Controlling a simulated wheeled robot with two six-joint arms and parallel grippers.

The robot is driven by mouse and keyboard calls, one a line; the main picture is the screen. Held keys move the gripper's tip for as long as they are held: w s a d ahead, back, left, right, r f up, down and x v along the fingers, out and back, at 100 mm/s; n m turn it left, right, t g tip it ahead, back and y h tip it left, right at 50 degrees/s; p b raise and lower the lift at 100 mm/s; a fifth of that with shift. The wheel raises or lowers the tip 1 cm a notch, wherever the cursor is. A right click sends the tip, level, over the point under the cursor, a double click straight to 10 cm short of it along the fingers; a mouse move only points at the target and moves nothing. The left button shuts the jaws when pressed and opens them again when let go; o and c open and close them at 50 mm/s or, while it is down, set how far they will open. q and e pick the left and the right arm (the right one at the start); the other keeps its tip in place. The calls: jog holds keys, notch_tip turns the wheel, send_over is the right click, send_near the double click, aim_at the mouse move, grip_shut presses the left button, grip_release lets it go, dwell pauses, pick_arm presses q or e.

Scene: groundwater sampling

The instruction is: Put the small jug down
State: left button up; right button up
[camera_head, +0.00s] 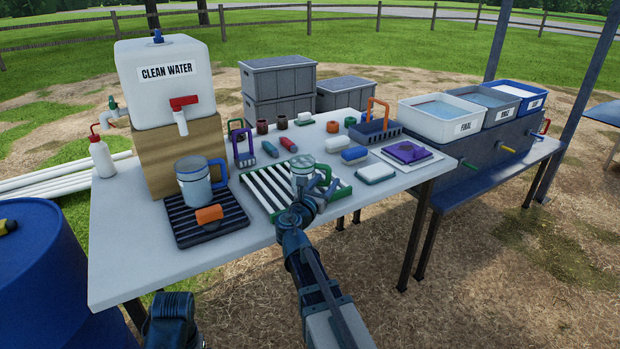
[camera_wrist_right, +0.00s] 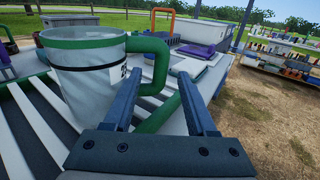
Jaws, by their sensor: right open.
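The small jug (camera_head: 301,174) is clear, with a green rim and green handle. It stands upright on the white-slatted rack with green ends (camera_head: 268,190). In the right wrist view the jug (camera_wrist_right: 85,75) is at the left, and its lower part is partly hidden by my gripper. My right gripper (camera_head: 309,192) is open at the jug's handle side. In the wrist view its fingers (camera_wrist_right: 158,95) are apart, with the green handle (camera_wrist_right: 158,62) between them; I cannot tell whether they touch it.
A large blue-handled jug (camera_head: 194,185) and an orange-handled item (camera_head: 209,214) are on a dark mat (camera_head: 200,238) to the left. A white sponge-like block (camera_head: 374,173) and a purple cloth (camera_head: 407,152) lie right of the rack. Bottles and brushes lie behind.

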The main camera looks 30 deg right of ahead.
jog(key=shift+x, duration=2.8)
grip_shut()
